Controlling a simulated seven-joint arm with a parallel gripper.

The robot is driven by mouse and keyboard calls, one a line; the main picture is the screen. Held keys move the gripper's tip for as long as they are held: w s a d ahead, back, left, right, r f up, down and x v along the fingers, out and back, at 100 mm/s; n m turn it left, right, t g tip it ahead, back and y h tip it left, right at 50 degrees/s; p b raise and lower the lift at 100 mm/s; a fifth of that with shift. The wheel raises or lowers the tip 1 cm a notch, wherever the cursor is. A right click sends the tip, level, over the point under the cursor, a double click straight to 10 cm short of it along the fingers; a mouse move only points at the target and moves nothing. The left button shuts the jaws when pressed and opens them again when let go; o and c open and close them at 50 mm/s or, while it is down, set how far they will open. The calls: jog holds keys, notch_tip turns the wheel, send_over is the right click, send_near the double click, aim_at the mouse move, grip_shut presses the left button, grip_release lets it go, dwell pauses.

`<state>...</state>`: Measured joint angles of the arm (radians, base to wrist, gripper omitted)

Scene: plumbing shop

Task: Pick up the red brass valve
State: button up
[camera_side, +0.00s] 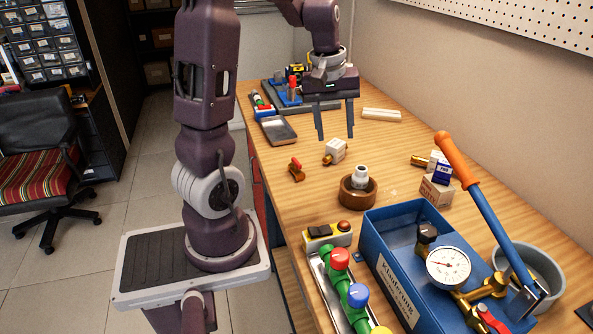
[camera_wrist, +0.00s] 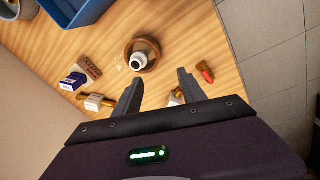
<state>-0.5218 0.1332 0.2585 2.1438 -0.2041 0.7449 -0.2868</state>
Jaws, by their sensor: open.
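The red brass valve (camera_side: 296,168), a small brass body with a red handle, lies on the wooden bench near its left edge in the side view. In the wrist view the valve (camera_wrist: 205,73) lies right of the right finger, apart from it. My gripper (camera_side: 335,136) is open and empty, pointing down above the bench, behind and to the right of the valve in the side view. In the wrist view both fingers of my gripper (camera_wrist: 158,78) show spread apart with nothing between them.
A white-tagged brass fitting (camera_side: 335,151) lies near the valve; my finger partly hides it in the wrist view. A brown bowl (camera_side: 357,193) holds a white fitting. Small boxes (camera_side: 436,190) lie at right.

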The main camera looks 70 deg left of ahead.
aim_at(296, 161)
jog(key=s+a+f+n, duration=0.1)
jog(key=a+f+n, duration=0.1)
jog(key=a+f, duration=0.1)
jog(key=s+a+f+n+g, duration=0.1)
jog(key=s+a+f+n, duration=0.1)
jog(key=a, duration=0.3)
jog(key=s+a+f+n+g, duration=0.1)
jog(key=a+f, duration=0.3)
jog(key=shift+s+a+f+n, duration=0.15)
jog(key=shift+s+f+n, duration=0.05)
jog(key=shift+n, duration=0.2)
jog(key=f, duration=0.5)
jog(key=s+f, duration=0.1)
jog(key=f, duration=0.1)
jog(key=shift+d+f, duration=0.2)
jog(key=shift+d, duration=0.15)
grip_shut()
